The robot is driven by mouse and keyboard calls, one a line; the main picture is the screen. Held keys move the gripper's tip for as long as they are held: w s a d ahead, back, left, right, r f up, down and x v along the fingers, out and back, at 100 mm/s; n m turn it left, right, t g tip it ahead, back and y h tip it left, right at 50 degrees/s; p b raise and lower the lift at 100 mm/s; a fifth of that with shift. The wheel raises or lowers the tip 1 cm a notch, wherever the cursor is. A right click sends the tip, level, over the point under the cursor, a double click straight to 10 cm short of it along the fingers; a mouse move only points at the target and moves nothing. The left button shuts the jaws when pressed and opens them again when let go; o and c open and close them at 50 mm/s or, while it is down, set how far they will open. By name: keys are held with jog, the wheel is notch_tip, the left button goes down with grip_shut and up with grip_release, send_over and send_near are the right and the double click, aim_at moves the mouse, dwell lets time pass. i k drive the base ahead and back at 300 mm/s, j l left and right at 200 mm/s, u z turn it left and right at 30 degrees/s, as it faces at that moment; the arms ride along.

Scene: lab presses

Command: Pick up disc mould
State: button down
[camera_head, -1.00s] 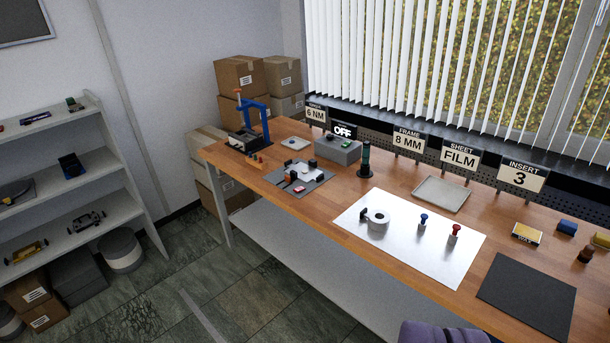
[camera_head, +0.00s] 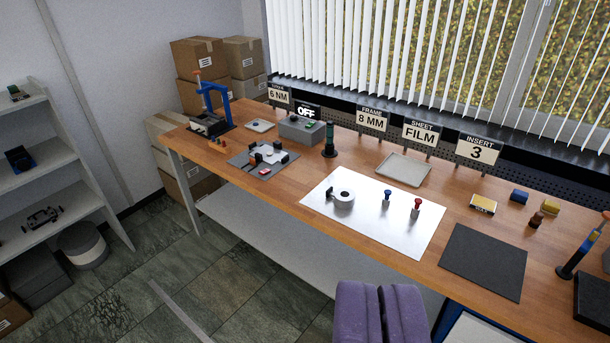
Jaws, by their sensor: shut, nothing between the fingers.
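A round, pale metal piece with a hole in its middle and a small dark part at its left, likely the disc mould (camera_head: 344,204), sits on a shiny silver sheet (camera_head: 330,232) on the wooden bench. My gripper (camera_head: 378,290) shows as two purple fingers side by side at the bottom edge. It is shut and empty. In the picture it is below the sheet and well apart from the round piece.
A blue-topped plunger (camera_head: 387,198) and a red-topped one (camera_head: 415,208) stand right of the round piece. A dark mat (camera_head: 484,262) lies further right. A shallow tray (camera_head: 404,170) is behind. A blue press (camera_head: 213,105) stands at the bench's far left end.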

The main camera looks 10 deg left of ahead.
aim_at(341, 197)
jog(key=i+j, duration=0.2)
jog(key=i, duration=0.35)
jog(key=i+j, duration=0.2)
jog(key=i, duration=0.35)
jog(key=i+j, duration=0.2)
jog(key=i, duration=0.35)
jog(key=i+j, duration=0.2)
jog(key=i, duration=0.35)
jog(key=i+j, duration=0.2)
jog(key=i, duration=0.3)
jog(key=i+j, duration=0.15)
jog(key=i, duration=0.4)
jog(key=j+u, duration=0.05)
